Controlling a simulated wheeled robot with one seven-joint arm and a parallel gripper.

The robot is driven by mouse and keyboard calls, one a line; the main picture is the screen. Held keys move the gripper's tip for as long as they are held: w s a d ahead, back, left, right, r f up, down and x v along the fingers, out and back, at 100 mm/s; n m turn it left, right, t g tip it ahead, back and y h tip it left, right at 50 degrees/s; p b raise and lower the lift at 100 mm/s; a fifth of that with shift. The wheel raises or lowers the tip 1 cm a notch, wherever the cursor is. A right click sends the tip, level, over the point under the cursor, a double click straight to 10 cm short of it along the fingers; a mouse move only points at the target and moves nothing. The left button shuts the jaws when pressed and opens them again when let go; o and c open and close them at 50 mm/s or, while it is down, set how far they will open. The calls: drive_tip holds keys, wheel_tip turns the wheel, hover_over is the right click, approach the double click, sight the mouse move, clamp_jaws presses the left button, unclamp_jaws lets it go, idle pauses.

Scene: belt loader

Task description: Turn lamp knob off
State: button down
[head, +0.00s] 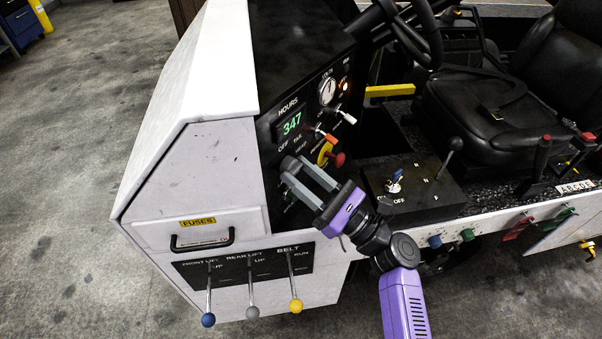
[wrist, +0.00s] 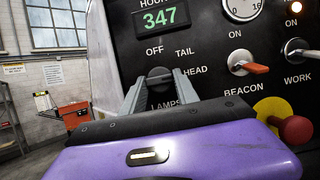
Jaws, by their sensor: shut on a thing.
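The lamp knob (wrist: 160,74) is a dark round knob on the black dash panel, between the labels OFF, TAIL and HEAD and above the word LAMPS. In the wrist view my gripper (wrist: 160,80) has its two grey fingers on either side of the knob, shut on it. The knob's pointer direction is hard to make out, as the fingers hide part of it. In the head view my gripper (head: 289,172) reaches the panel (head: 283,125) below the green 347 hours display; the knob is hidden there.
To the right of the knob are an orange beacon switch (wrist: 255,69), a work switch (wrist: 298,50) and a red button (wrist: 296,130) on a yellow disc. Levers with blue, grey and yellow (head: 296,306) balls hang below. The seat (head: 490,105) is at the right.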

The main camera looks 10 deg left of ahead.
drive_tip(key=shift+f+n+b, duration=0.15)
drive_tip(key=shift+n+b, duration=0.25)
drive_tip(key=shift+b, duration=0.15)
drive_tip(key=n+g+b, duration=0.3)
drive_tip(key=n+b, duration=0.1)
drive_tip(key=n, duration=0.3)
drive_tip(key=n+g+h+b, duration=0.1)
drive_tip(key=n+g+b, duration=0.2)
drive_tip(key=n, duration=0.4)
drive_tip(key=r+n+g+b, duration=0.1)
drive_tip(key=n+g+b, duration=0.2)
drive_tip(key=n+b, duration=0.2)
drive_tip(key=shift+w+d+n+h, duration=0.1)
drive_tip(key=shift+w+n+h, duration=0.1)
drive_tip(key=shift+n, duration=0.45)
drive_tip(key=shift+w+d+n+h, duration=0.1)
drive_tip(key=shift+w+n, duration=0.05)
drive_tip(key=shift+n, duration=0.5)
drive_tip(key=c, duration=0.9)
unclamp_jaws()
